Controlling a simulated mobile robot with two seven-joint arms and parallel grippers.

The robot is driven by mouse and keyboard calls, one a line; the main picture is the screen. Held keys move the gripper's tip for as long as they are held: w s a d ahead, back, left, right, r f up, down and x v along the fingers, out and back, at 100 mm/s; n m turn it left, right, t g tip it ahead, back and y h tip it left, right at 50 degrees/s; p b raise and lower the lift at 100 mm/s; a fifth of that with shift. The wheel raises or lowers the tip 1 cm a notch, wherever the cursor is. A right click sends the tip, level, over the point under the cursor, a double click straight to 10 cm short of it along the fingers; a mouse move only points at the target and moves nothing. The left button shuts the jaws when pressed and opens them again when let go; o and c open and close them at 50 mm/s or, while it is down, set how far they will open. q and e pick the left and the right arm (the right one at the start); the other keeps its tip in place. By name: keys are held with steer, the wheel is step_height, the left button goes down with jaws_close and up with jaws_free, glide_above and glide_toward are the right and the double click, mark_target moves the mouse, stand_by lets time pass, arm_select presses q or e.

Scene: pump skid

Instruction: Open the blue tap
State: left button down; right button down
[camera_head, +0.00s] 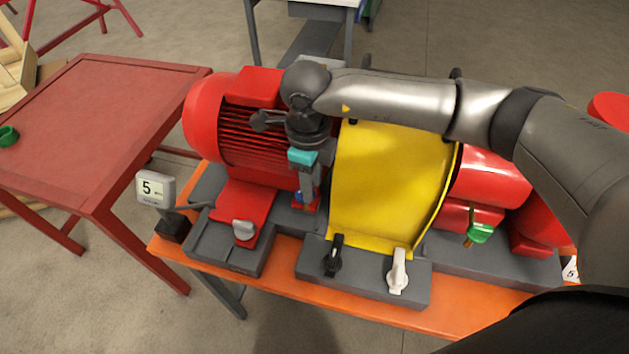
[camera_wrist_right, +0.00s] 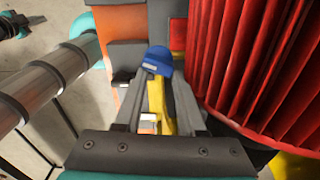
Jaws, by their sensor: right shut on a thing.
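The blue tap (camera_head: 298,196) is mostly hidden by my right gripper in the head view, with only a small blue patch showing beside the red motor's foot. In the right wrist view its blue cap (camera_wrist_right: 158,60) sits between the fingertips. My right gripper (camera_head: 306,196) reaches down in front of the motor; in the wrist view its two grey fingers (camera_wrist_right: 160,78) are closed on the blue tap. How far the tap is turned cannot be told. My left gripper is in neither view.
The ribbed red motor (camera_head: 245,120) is close beside the right gripper, and a yellow guard (camera_head: 388,185) stands to its right. Grey (camera_head: 243,230), black (camera_head: 334,256), white (camera_head: 398,271) and green (camera_head: 480,233) taps are nearby. A display (camera_head: 155,189) reads 5. A red table (camera_head: 100,125) stands left.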

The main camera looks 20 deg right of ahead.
steer(key=shift+s+a+f, duration=0.15)
steer(key=shift+a+f, duration=0.15)
steer(key=shift+a, duration=0.3)
steer(key=shift+c, duration=2)
jaws_free()
steer(key=shift+s+a, duration=0.1)
steer(key=shift+o, duration=0.4)
